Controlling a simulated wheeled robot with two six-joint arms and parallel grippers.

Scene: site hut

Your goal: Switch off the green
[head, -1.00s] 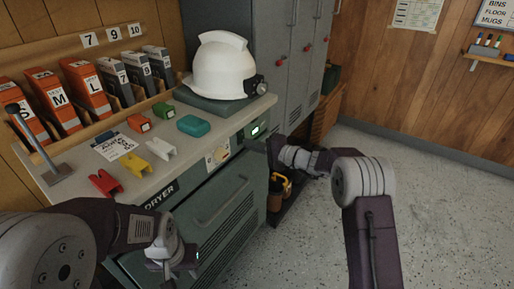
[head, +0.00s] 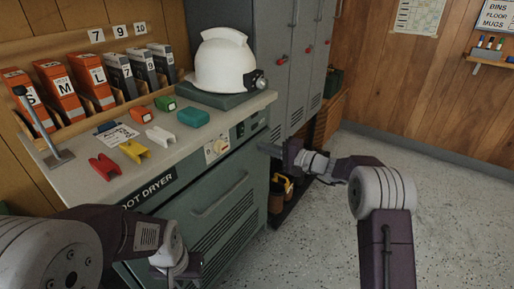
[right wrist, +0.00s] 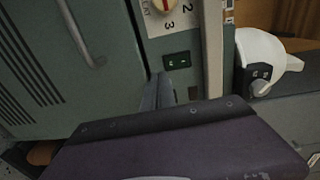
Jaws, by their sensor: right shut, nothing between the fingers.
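The grey-green boot dryer (head: 205,205) has a round dial (head: 217,148) on its front. A small dark switch panel (head: 254,122) sits right of the dial and shows no lit green. My right gripper (head: 266,149) is shut and empty, just in front of the dryer's right front edge. In the right wrist view its fingertips (right wrist: 158,78) are just below and left of the panel; contact is unclear. My left gripper (head: 180,272) hangs low before the dryer; its fingers are unclear.
On the dryer top lie several coloured clips, a teal case (head: 193,117), and a white helmet (head: 223,62) on a green box. Binders (head: 58,94) stand behind. Grey lockers (head: 285,50) stand to the right. Floor (head: 450,200) at right is clear.

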